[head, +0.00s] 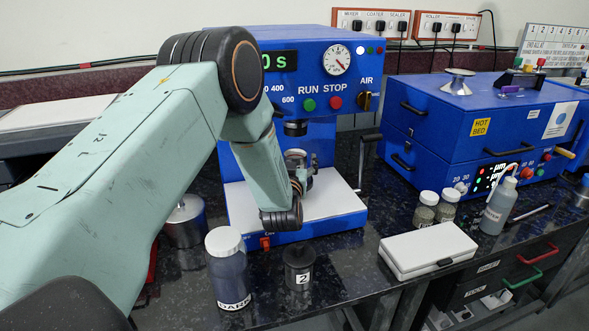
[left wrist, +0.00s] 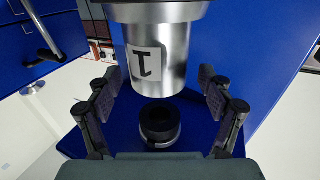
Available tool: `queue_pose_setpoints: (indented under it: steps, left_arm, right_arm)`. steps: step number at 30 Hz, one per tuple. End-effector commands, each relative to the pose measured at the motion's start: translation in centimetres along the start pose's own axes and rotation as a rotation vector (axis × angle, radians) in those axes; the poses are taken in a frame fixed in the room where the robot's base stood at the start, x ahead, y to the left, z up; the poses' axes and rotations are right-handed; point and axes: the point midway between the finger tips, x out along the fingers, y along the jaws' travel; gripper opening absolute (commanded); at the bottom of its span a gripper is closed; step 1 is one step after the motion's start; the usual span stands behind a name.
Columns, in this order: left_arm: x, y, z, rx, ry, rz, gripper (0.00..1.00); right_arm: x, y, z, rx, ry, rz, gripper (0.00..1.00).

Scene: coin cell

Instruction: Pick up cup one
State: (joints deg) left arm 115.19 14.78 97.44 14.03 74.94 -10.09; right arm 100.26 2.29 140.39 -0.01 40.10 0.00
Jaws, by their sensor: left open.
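Cup one (left wrist: 144,62) is a shiny silver cylinder with a white label bearing a 1, which appears upside down in the left wrist view. My left gripper (left wrist: 161,88) is open, with one pair of finger pads on each side of the cup. Gaps show between the pads and the cup's wall. In the head view my left gripper (head: 302,178) is at the blue press, under its black ram, and mostly hides the cup. My right gripper is not in view.
The blue press (head: 335,75) stands around my left gripper. A dark cup labelled 2 (head: 299,270) and a white-lidded jar (head: 227,272) stand in front. A white case (head: 428,250), small jars (head: 425,208) and a blue hot bed (head: 478,125) are to the right.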

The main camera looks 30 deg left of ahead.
Motion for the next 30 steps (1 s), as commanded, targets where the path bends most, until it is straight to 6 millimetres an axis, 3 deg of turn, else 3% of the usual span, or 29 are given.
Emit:
queue_pose_setpoints:
  steps: [8,30]
  left_arm:
    - [0.32,-0.01,0.03,0.001,-0.001,0.0,0.8]
    - [0.27,0.0,0.05,0.001,-0.001,0.001,0.17]
  right_arm:
    - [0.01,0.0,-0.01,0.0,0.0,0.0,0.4]
    - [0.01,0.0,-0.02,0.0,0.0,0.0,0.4]
